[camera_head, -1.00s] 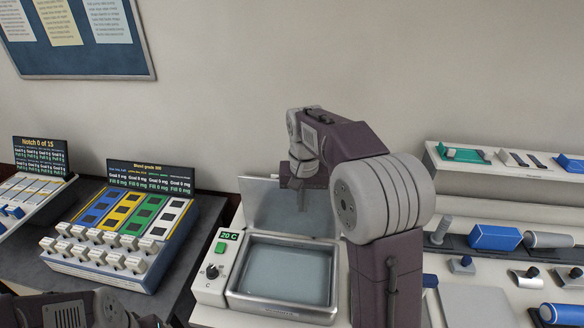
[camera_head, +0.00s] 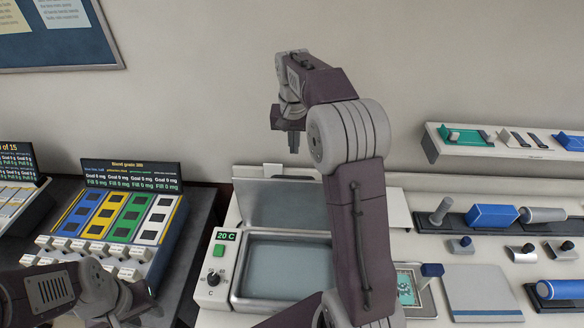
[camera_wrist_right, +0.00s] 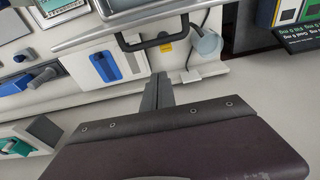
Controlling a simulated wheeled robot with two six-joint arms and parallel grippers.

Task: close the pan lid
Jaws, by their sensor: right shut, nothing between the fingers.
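The pan (camera_head: 288,262) is a rectangular metal basin with a pale grey inside. Its grey lid (camera_head: 278,198) stands open, raised at the back of the pan. My right gripper (camera_head: 294,146) points down above the lid's top edge, apart from it, with its fingers shut and empty. In the right wrist view its closed fingers (camera_wrist_right: 158,92) lie close to a black handle (camera_wrist_right: 155,44) on the lid's long edge, with no clear contact. My left wrist (camera_head: 95,288) shows at the bottom left, but its fingers cannot be made out.
A control box with a 20 C display (camera_head: 227,237) adjoins the pan's left side. A dispenser with coloured panels (camera_head: 115,222) stands further left. Blue blocks (camera_head: 492,215) and cylinders stand at the right, below a wall shelf (camera_head: 500,146). My right forearm covers the pan's right side.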

